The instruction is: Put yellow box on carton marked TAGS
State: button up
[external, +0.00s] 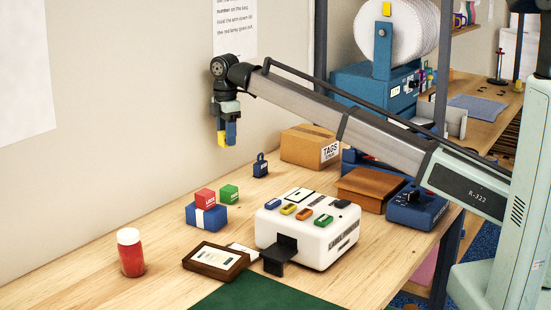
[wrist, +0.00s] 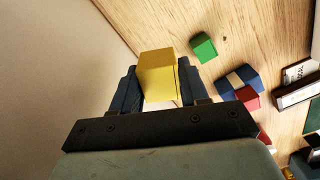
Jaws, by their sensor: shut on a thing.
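The yellow box (wrist: 158,80) is held between the two fingers of my gripper (wrist: 158,92) in the wrist view. In the external view my gripper (external: 225,138) hangs in the air near the wall, shut on the yellow box (external: 221,139), which is partly hidden by a finger. The carton marked TAGS (external: 303,147) is a closed brown cardboard box at the back of the bench, to the right of my gripper. Its top looks bare. The carton does not show in the wrist view.
A red block (external: 205,196) sits on a blue box (external: 207,215), with a green block (external: 229,193) beside them. A dark blue padlock-like item (external: 261,165) stands left of the carton. A white machine (external: 305,230), a red jar (external: 131,254) and a brown box (external: 368,186) occupy the bench.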

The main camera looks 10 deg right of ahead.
jog(key=w+d+r+m, duration=0.35)
jog(key=w+d, duration=0.95)
jog(key=d, duration=0.5)
notch_tip(320, 180, up, 3)
jog(key=m, duration=1)
send_over(319, 134)
jog(key=shift+f, duration=4.95)
jog(key=shift+f, duration=0.1)
jog(key=o, duration=1)
jog(key=shift+o, duration=0.2)
notch_tip(319, 134, up, 12)
